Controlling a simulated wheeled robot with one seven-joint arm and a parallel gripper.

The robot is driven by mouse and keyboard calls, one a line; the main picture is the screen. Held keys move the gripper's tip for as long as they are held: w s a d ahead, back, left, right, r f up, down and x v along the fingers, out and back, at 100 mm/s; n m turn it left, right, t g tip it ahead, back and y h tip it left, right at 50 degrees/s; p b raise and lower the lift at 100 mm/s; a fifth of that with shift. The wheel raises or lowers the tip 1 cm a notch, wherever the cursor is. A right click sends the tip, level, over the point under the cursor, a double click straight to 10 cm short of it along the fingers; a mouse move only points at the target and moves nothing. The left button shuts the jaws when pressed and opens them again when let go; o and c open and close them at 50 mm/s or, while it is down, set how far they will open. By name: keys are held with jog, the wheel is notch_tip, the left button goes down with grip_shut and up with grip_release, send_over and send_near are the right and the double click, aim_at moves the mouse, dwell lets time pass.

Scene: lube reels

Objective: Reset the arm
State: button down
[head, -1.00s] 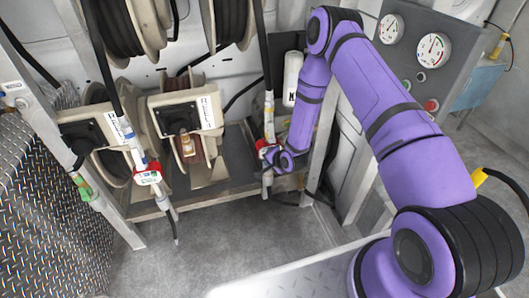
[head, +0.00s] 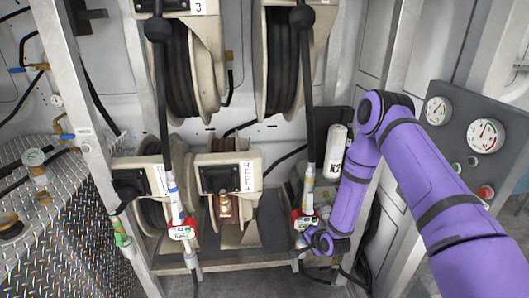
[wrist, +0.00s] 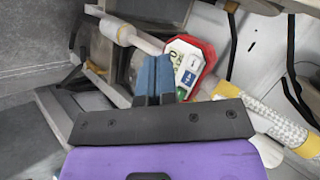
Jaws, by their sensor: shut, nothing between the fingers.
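My purple arm reaches in from the right in the head view, with its wrist end low beside the right-hand hose handle (head: 306,205). In the wrist view my gripper (wrist: 157,62) has its two blue-grey fingers together with nothing between them. Just beyond the fingertips is a red-rimmed white tag (wrist: 188,62) on the handle's shaft. The same red and white tag shows in the head view (head: 305,221), next to my wrist end. I cannot tell if the fingers touch it. The fingers are hidden in the head view.
Hose reels (head: 190,68) hang on a frame, with a lower reel (head: 226,185) beneath. Another hose handle with a red-rimmed tag (head: 182,231) hangs left. A gauge panel (head: 462,140) stands right, behind my arm. A white cylinder (head: 336,150) stands close to my arm. Diamond plate (head: 75,220) lies left.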

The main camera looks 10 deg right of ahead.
jog(key=s+d+r+n+g+h, duration=0.1)
jog(key=d+r+n+h, duration=0.15)
jog(key=r, duration=1.55)
jog(key=s+d+r+n+g+h, duration=0.1)
jog(key=d+r+n, duration=0.25)
jog(key=r, duration=1.55)
jog(key=s+r+n, duration=0.1)
jog(key=s+r, duration=0.6)
jog(key=r, duration=0.2)
jog(key=s+r+n, duration=0.1)
jog(key=s+r, duration=0.2)
jog(key=s, duration=0.5)
jog(key=s+r+n+g, duration=0.1)
jog(key=s+r, duration=0.3)
jog(key=s, duration=0.5)
jog(key=s+d+r+n, duration=0.1)
jog(key=s+r+n, duration=0.1)
jog(key=s, duration=0.7)
jog(key=shift+s+r+g, duration=0.25)
jog(key=shift+r+g, duration=0.15)
jog(key=shift+r, duration=0.35)
